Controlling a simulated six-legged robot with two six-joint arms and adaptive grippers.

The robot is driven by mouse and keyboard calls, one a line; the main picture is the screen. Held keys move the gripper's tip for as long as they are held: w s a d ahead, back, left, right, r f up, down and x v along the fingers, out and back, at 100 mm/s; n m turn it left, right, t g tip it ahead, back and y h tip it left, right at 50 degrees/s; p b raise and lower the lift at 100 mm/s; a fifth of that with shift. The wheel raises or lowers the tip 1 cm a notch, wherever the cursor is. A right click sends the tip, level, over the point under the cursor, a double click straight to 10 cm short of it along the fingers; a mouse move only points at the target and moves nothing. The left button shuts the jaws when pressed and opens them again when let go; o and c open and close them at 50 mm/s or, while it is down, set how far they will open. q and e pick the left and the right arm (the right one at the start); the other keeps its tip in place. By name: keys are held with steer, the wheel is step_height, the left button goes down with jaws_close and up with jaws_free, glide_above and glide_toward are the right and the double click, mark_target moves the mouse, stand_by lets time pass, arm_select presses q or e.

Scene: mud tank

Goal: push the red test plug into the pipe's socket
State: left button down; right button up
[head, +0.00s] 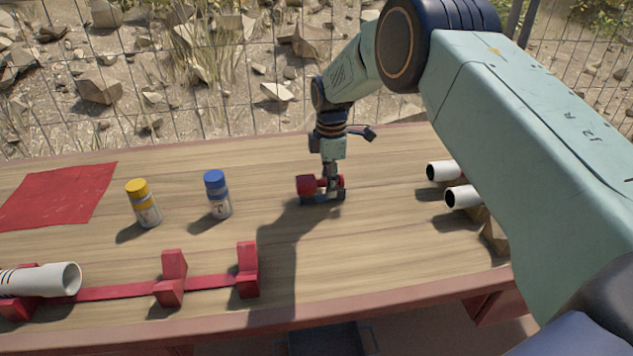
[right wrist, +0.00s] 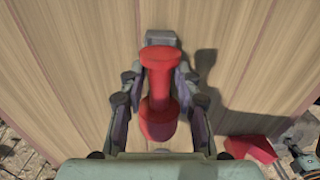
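The red test plug (head: 306,186) is a spool shape with wide ends and a narrower neck. It lies low over the middle of the table. My right gripper (head: 328,185) reaches down over it. In the right wrist view the plug (right wrist: 158,85) is between the two fingers, which lie close along its neck; I cannot tell whether they press on it. A grey block (right wrist: 160,38) shows beyond the plug's far end. The white pipe (head: 42,280) lies at the front left in a red cradle, its open end facing right. My left gripper is not in view.
The red rail (head: 210,282) has two empty upright supports beside the pipe. A yellow-capped bottle (head: 143,204) and a blue-capped bottle (head: 217,195) stand behind it. A red cloth (head: 55,195) lies at the left. Two white tubes (head: 463,197) lie at the right. A wire fence runs behind.

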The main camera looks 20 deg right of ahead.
steer(key=shift+d, duration=0.1)
jaws_close()
step_height(320, 180, up, 8)
steer(key=p, duration=0.6)
steer(key=shift+p, duration=0.4)
steer(key=shift+a, duration=0.4)
steer(key=s+a+m+b, duration=0.3)
steer(key=s+a+m, duration=0.35)
steer(key=a, duration=0.25)
steer(key=s+a+m+b, duration=0.2)
steer(key=s+m, duration=0.6)
steer(key=s, duration=0.4)
steer(key=shift+s+a+f+b, duration=0.3)
steer(key=shift+s+b, duration=0.1)
steer(key=shift+b, duration=0.35)
